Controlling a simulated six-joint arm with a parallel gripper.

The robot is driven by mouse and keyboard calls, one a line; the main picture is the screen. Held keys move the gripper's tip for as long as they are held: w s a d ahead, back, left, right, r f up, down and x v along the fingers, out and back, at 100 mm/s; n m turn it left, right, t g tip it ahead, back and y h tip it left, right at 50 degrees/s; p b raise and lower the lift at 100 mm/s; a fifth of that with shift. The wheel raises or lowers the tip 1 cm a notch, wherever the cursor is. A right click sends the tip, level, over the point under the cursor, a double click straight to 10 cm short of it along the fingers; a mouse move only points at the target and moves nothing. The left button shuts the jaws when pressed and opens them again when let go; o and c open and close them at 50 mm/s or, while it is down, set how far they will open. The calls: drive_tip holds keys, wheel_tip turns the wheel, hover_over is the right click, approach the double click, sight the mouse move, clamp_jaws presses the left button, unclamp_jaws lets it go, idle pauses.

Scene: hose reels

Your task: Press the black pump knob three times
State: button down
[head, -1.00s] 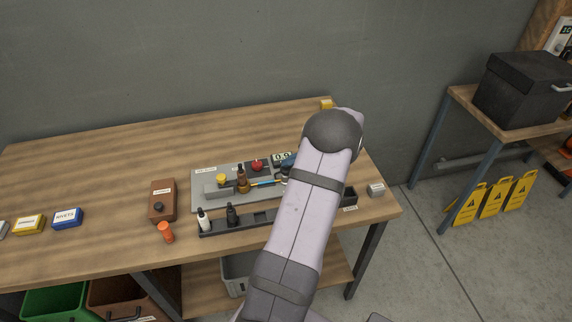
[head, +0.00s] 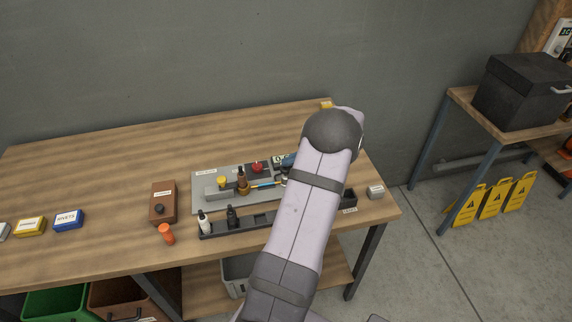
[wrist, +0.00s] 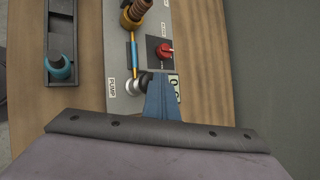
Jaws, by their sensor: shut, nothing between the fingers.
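The black pump knob (wrist: 146,77) shows in the wrist view beside a pale round part, next to the PUMP label (wrist: 111,88) on the grey panel (wrist: 117,62). My gripper (wrist: 162,82) has its blue fingers together, with nothing held. In the wrist view the fingers are right beside the knob and partly overlap it; I cannot tell whether they touch it. In the head view my gripper (head: 285,160) shows only in part past my arm, over the back right of the panel. The pump knob cannot be made out there.
A red knob (wrist: 165,51), a brass fitting (wrist: 133,12) and a partly covered display (wrist: 174,86) are on the panel. A black tray (head: 215,233) with bottles lies in front.

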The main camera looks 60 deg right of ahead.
sight(289, 168)
drive_tip(key=shift+r+p, duration=0.4)
drive_tip(key=shift+r, duration=0.45)
wheel_tip(289, 168, up, 5)
drive_tip(key=p, duration=0.3)
idle(0.8)
drive_tip(key=w+a+n+g+y, duration=0.1)
drive_tip(key=w+a+n+g, duration=0.2)
drive_tip(key=a, duration=0.6)
drive_tip(key=w+a+n+y, duration=0.1)
drive_tip(key=w+a+n, duration=0.25)
drive_tip(key=a, duration=0.45)
drive_tip(key=w+a+n+g+y, duration=0.2)
drive_tip(key=w+a+n, duration=0.15)
drive_tip(key=a, duration=0.55)
drive_tip(key=s+a+n+g+h+b, duration=0.1)
drive_tip(key=s+a+n+g, duration=0.1)
drive_tip(key=s+a+n, duration=0.4)
drive_tip(key=s+a+f+n+g+h+b, duration=0.1)
drive_tip(key=s+a+n+g+h, duration=0.1)
drive_tip(key=s+a+n, duration=0.5)
drive_tip(key=a+n, duration=0.4)
drive_tip(key=a, duration=0.5)
drive_tip(key=shift+s+a+f+n+h, duration=0.2)
drive_tip(key=shift+s+f+n+h, duration=0.1)
drive_tip(key=shift+n, duration=0.1)
